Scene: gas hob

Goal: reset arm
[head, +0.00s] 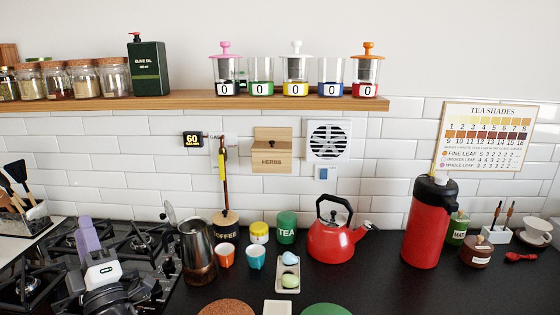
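My gripper (98,265) is at the lower left, in front of and over the gas hob (140,245). Its white and dark body shows, with pale purple parts at its left side. I see nothing held in it, but its fingertips are not clear, so I cannot tell whether it is open or shut. The rest of my arm runs out of the bottom edge.
A steel moka pot (198,250) stands close to the right of my gripper. Orange (225,256) and blue (256,257) cups, a red kettle (335,243) and a red flask (428,225) stand farther right. A wooden shelf (190,101) crosses above.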

